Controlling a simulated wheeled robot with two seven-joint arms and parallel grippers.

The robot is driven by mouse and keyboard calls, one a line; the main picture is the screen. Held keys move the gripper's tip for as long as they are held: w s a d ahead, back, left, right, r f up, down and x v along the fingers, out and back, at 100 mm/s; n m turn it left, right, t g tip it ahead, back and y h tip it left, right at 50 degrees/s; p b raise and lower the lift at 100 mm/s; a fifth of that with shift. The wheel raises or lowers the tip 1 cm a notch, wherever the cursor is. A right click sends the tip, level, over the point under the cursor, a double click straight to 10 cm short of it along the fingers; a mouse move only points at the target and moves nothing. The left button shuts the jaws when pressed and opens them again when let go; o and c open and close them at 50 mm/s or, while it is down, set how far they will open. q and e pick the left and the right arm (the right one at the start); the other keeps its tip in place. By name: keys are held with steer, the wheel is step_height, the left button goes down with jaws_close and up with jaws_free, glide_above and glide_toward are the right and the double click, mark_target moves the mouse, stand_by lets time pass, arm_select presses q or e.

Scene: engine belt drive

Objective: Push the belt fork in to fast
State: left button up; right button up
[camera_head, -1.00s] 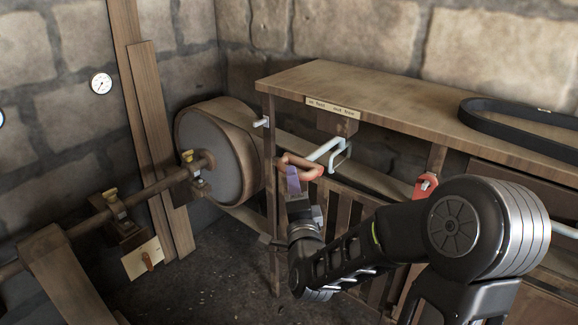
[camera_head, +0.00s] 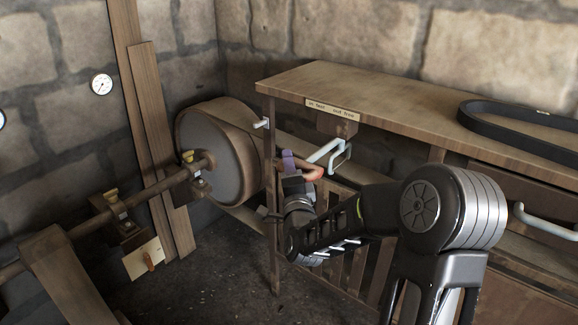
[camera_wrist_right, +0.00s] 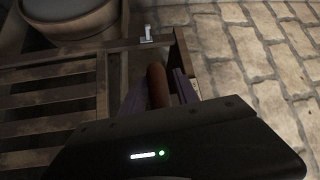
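The belt fork shows under the bench edge in the head view as a pale blue-grey forked bracket (camera_head: 338,154) with a red-brown handle bar (camera_head: 313,172) on its near side. My right gripper (camera_head: 289,164) is at the handle bar, with a purple finger in front of it. In the right wrist view the handle (camera_wrist_right: 158,84) stands between the two purple fingers of my right gripper (camera_wrist_right: 160,92). The fingers look open around it, with small gaps at the sides. A label (camera_head: 332,109) on the bench edge is above the fork. My left gripper is not in view.
The wooden bench (camera_head: 380,95) carries a black belt (camera_head: 520,125). A large pulley (camera_head: 215,155) and shaft (camera_head: 150,195) stand to the left. A bench leg (camera_head: 272,210) and wooden slats (camera_head: 335,225) are close to my right gripper. The floor (camera_head: 215,280) is clear at the front left.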

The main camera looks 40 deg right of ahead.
steer(key=shift+r, duration=0.1)
steer(key=c, duration=0.7)
steer(key=shift+r, duration=0.1)
jaws_close()
